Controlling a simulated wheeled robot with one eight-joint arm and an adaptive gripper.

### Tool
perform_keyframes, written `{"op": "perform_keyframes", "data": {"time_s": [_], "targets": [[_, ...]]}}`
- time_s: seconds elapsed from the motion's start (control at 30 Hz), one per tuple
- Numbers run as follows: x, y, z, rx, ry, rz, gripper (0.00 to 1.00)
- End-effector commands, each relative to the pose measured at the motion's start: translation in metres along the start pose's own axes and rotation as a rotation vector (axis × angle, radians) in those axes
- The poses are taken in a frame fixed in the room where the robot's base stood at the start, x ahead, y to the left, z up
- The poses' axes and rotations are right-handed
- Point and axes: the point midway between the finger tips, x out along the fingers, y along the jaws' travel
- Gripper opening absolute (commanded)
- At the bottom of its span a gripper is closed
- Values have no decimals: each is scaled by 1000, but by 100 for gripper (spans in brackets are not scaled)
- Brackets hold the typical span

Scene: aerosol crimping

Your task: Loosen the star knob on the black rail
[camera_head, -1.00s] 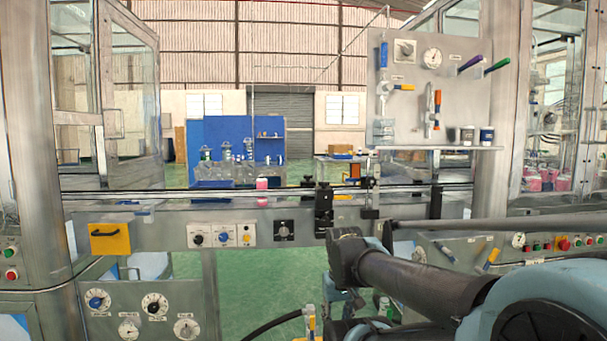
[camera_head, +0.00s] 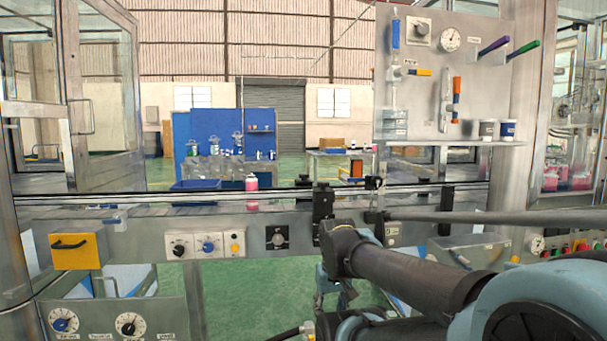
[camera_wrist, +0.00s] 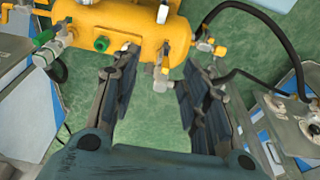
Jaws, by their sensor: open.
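A black rail (camera_head: 150,194) runs along the conveyor edge across the head view. Black upright clamp brackets (camera_head: 322,204) stand at it just above my arm. I cannot make out a star knob's shape there; it is too small or hidden. My gripper (camera_wrist: 158,75) is open and empty in the wrist view, pointing down over green floor and a yellow tank (camera_wrist: 125,25). The rail does not show in the wrist view.
A pink-topped can (camera_head: 251,183) stands at the conveyor. A panel with gauge and levers (camera_head: 450,70) rises at right. Black hoses (camera_wrist: 270,35) and fittings lie near my gripper in the wrist view.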

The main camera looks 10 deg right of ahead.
Motion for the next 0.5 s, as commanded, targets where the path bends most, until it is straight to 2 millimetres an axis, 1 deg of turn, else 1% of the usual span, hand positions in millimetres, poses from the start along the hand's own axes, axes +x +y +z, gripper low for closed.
{"op": "perform_keyframes", "data": {"time_s": [0.03,0.07,0.17,0.27,0.3,0.37,0.4,0.47,0.5], "targets": [[-6,0,5,4,6,0,55],[-9,0,3,9,6,0,55],[-28,0,-13,44,1,0,55],[-57,0,-41,101,-7,-1,55],[-72,0,-54,132,-11,0,55],[-94,0,-74,180,-19,1,55],[-108,1,-88,212,-23,1,55],[-128,1,-108,261,-30,3,55],[-141,2,-122,293,-34,4,55]]}}
